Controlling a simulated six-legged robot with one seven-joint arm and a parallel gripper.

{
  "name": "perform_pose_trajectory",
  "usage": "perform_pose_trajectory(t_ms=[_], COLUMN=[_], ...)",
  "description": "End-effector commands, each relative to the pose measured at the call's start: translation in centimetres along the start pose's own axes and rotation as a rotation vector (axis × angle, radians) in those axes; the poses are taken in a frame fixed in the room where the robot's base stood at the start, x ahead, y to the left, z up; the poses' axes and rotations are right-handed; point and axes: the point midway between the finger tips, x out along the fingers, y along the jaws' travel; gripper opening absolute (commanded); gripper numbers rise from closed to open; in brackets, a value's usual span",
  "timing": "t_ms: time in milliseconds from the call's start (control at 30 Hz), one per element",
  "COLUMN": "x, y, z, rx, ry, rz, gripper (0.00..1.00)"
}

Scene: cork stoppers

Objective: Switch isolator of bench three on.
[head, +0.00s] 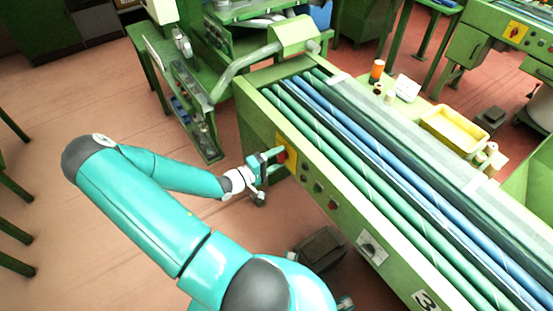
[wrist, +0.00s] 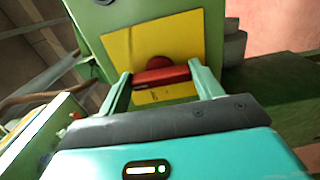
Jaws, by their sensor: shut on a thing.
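The isolator's red handle (wrist: 162,76) sits on a yellow plate (wrist: 118,50) on the green end of the bench in the wrist view. The handle bar lies roughly level in that picture. My gripper (wrist: 160,73) is shut on it, one finger at each end. The bench (head: 340,212) bears a label with the number 3 (head: 425,300).
Small buttons (head: 318,190) and a dial on a pale plate (head: 371,247) are on the same front. Long green and blue rollers (head: 380,160) fill the bench top. A dark box (head: 320,248) stands on the floor below. Another isolator (head: 515,31) is on a bench at upper right.

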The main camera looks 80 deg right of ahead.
Motion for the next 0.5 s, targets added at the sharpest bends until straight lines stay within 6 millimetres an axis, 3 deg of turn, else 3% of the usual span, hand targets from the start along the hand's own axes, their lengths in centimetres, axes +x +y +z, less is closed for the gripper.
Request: perform_pose_trajectory(t_ms=[367, 400, 500], x=[-0.15, -0.15, -0.12], y=[-0.04, -0.04, -0.03], z=[-0.21, -0.21, -0.17], rx=[0.008, 0.007, 0.007], ry=[0.005, 0.005, 0.003], rz=[-0.001, -0.001, -0.001], gripper=[0.43, 0.71, 0.87])
